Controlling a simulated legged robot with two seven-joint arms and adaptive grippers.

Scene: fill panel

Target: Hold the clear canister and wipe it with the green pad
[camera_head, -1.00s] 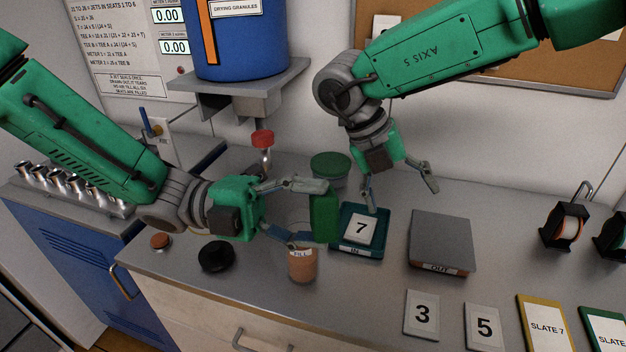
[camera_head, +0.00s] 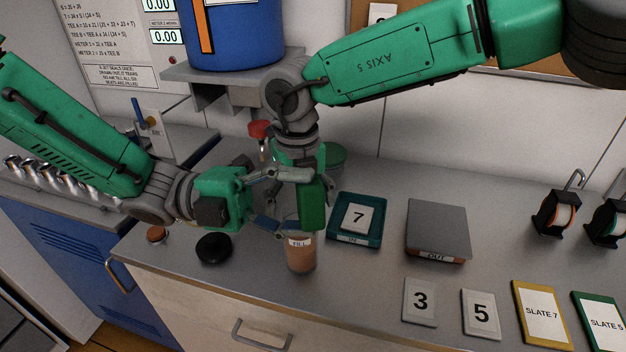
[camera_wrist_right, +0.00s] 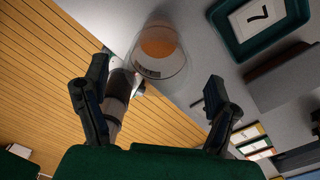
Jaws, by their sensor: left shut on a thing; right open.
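The clear canister (camera_head: 301,258) stands upright on the counter near its front edge, with orange-brown contents in its lower part and a FILL label. My left gripper (camera_head: 292,200) is shut on the green pad (camera_head: 313,206), an upright block at its fingertips, above and just behind the canister. Its lower finger covers part of the canister's top. My right gripper has come in above and behind the pad; its fingers are mostly hidden in the head view. In the right wrist view, the right gripper (camera_wrist_right: 158,105) is open and empty, with the canister (camera_wrist_right: 158,45) ahead between its fingers.
A teal tray (camera_head: 340,240) with a 7 card lies right of the canister, then a grey OUT slab (camera_head: 437,228). A black round lid (camera_head: 214,248) lies left. Slates and number cards fill the front right.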

